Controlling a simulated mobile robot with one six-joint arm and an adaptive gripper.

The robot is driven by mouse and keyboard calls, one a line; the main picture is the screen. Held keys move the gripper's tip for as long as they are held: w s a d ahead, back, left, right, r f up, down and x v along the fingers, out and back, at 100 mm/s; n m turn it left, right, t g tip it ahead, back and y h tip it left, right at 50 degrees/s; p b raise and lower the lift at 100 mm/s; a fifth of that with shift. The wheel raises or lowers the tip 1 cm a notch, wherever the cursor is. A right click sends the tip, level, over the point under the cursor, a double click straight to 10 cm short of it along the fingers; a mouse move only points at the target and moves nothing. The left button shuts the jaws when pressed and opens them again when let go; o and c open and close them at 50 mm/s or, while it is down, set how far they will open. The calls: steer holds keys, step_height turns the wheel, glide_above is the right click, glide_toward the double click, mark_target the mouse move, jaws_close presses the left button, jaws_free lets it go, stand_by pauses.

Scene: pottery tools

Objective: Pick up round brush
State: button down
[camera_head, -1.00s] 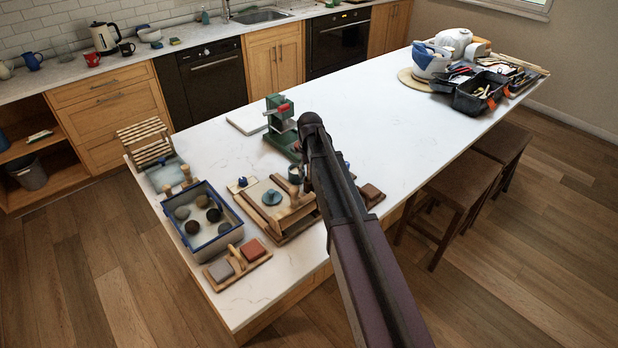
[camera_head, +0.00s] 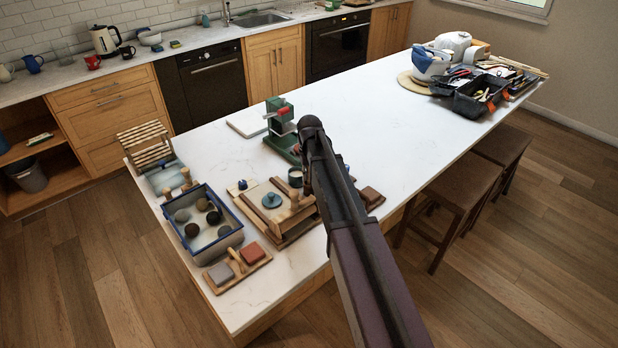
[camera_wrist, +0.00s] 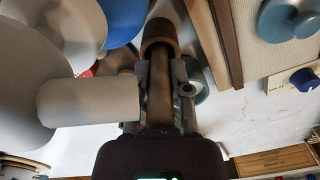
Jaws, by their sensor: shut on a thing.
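My gripper (camera_wrist: 165,88) is shut on a brown, rod-like thing, which I take to be the round brush (camera_wrist: 160,40). The thing runs between the two fingers in the wrist view, with a thicker rounded brown end beyond them. Its bristles cannot be made out. In the head view my own arm hides the gripper and the brush, near a small dark cup (camera_head: 295,177) on the white counter (camera_head: 375,115). Whether the brush is clear of everything below it cannot be told.
A wooden board with a blue-green knobbed disc (camera_head: 271,200) lies left of my arm. A green press (camera_head: 281,122) stands behind. A blue-rimmed tray (camera_head: 228,205) holds several balls. Large grey shapes (camera_wrist: 90,103) crowd the wrist view's left. The counter's middle is clear.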

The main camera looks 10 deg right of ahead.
steer(key=shift+r, duration=0.2)
step_height(320, 180, up, 10)
steer(key=p, duration=1)
steer(key=shift+f, duration=0.25)
steer(key=shift+r, duration=0.1)
stand_by(0.4)
step_height(320, 180, up, 7)
steer(key=p, duration=0.7)
stand_by(0.5)
steer(key=w+a+f+b, duration=0.3)
steer(key=w+f+b, duration=0.3)
steer(key=f+b, duration=0.1)
steer(key=shift+a+f, duration=0.25)
steer(key=shift+f, duration=0.1)
steer(key=shift+f+b, duration=0.1)
steer(key=shift+b, duration=0.2)
